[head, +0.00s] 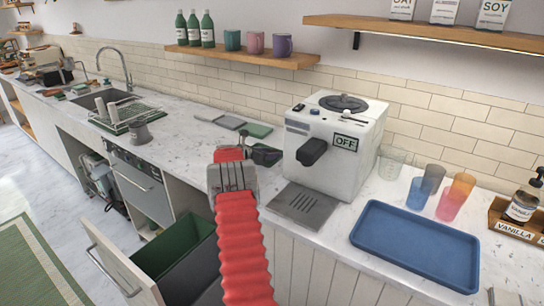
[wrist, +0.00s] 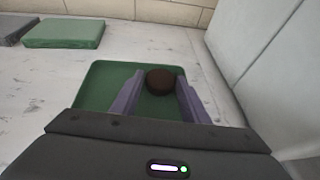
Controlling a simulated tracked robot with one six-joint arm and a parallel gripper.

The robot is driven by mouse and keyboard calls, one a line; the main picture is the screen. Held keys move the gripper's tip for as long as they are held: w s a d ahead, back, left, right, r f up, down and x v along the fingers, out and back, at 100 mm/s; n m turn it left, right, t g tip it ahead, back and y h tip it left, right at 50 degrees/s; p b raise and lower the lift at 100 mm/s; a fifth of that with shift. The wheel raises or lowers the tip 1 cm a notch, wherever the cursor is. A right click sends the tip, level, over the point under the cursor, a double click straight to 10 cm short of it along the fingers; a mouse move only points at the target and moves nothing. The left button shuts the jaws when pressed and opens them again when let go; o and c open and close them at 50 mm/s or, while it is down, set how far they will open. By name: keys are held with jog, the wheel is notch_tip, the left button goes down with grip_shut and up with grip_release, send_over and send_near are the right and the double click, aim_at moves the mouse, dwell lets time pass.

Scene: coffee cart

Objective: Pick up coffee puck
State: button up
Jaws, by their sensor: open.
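The coffee puck (wrist: 160,82) is a small dark brown disc on a green tray (wrist: 101,83) in the wrist view. My gripper (wrist: 157,98) is open, with one purple-grey finger on each side of the puck. The puck is near the fingertips; I cannot tell whether either finger touches it. In the head view my gripper (head: 266,155) is low over the counter, just left of the coffee machine (head: 368,140). The puck is hidden there.
The white machine wall (wrist: 265,60) stands close on the right in the wrist view. A green board (head: 257,130) and a grey board (head: 230,122) lie behind my gripper. A blue tray (head: 415,248) and cups are farther right. An open drawer (head: 125,262) is below the counter.

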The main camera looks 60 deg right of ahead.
jog(key=shift+c, duration=0.3)
jog(key=c, duration=0.6)
